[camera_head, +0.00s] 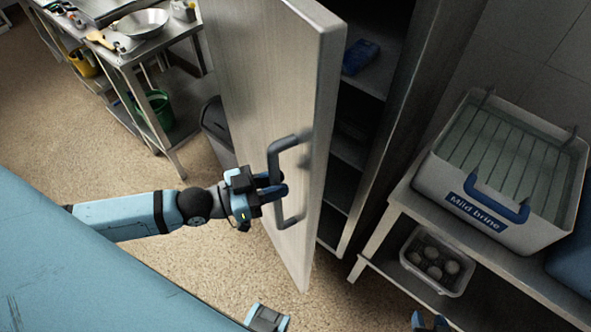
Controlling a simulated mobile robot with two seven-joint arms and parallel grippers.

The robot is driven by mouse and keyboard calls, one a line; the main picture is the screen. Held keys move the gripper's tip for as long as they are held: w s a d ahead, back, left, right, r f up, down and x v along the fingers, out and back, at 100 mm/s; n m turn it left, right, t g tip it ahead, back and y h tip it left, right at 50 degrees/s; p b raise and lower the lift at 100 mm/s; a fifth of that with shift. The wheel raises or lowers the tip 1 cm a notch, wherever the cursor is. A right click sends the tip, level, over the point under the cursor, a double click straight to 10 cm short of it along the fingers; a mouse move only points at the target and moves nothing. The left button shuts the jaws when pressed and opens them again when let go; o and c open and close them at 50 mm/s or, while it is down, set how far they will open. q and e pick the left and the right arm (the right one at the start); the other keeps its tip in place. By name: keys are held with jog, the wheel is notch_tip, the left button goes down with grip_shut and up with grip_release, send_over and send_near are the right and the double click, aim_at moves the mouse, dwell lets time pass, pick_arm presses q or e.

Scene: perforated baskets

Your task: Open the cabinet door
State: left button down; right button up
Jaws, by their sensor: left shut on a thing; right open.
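The cabinet door (262,85) is a tall pale panel, swung open and standing well away from the cabinet (405,95). Its dark grey bar handle (274,158) is on the face towards the left. My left gripper (274,187) is shut on the handle around the middle of its bar, and its fingers hide that part. The dark cabinet interior with shelves shows to the right of the door, with a blue item (360,57) on an upper shelf. My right gripper (429,322) shows only as fingertips at the bottom edge, open and apart from the door.
A steel bench at right carries a white "Mild brine" container (502,170) with a blue handle. A box of round pale items (437,260) is on its lower shelf. A grey bin (217,130) stands behind the door, near a steel table (150,48).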

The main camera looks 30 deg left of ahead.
pick_arm(q)
jog(key=s+a+m+g+h+p, duration=0.3)
jog(key=s+a+m+g, duration=0.1)
jog(key=s+a, duration=0.9)
jog(key=a+g, duration=0.1)
jog(key=a, duration=0.2)
jog(key=shift+s+a+g+h+p, duration=0.3)
jog(key=shift+s+g+h+p, duration=0.05)
jog(key=shift+s+g+h, duration=0.05)
jog(key=c, duration=1)
grip_release()
jog(key=v, duration=1.3)
jog(key=shift+s+a, duration=0.15)
jog(key=shift+a, duration=0.2)
